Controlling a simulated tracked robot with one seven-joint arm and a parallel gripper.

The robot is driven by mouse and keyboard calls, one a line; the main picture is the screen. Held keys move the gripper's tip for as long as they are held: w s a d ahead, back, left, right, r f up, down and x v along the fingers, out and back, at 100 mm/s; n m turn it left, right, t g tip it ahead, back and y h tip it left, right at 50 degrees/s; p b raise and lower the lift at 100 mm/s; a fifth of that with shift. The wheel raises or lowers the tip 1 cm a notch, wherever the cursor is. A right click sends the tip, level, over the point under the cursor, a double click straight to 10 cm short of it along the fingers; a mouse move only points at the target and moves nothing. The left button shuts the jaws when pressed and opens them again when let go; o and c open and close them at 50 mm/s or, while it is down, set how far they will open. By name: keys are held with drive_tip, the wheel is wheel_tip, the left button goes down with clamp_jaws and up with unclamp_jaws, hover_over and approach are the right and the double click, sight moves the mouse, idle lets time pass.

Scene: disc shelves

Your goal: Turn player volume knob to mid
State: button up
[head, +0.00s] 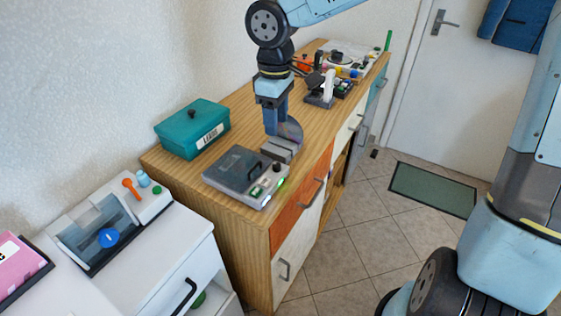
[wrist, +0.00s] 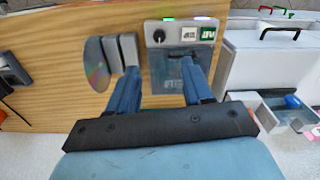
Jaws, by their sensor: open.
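The player (head: 238,172) is a grey box with a dark lid, near the front end of the wooden cabinet top. Its small dark round volume knob (head: 277,167) sits at its right corner. In the wrist view the knob (wrist: 159,35) is black with a light pointer mark, beside two small label panels, one green. My gripper (head: 272,125) is above the cabinet, pointing down, near the player. In the wrist view my gripper (wrist: 160,70) is open and empty. Its right finger is over the player; its left finger is beside the grey stand. The knob lies beyond the fingertips, between them, apart from both.
A grey stand (head: 279,149) holding a shiny disc (head: 292,130) is close beside the player. A teal box (head: 194,128) stands behind it. More devices (head: 335,82) crowd the cabinet's far end. A white cabinet (head: 170,240) at left carries another device with a blue disc.

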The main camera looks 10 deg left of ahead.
sight(277, 165)
wheel_tip(277, 165, down, 14)
drive_tip(key=shift+r, duration=0.2)
idle(0.4)
clamp_jaws()
idle(0.5)
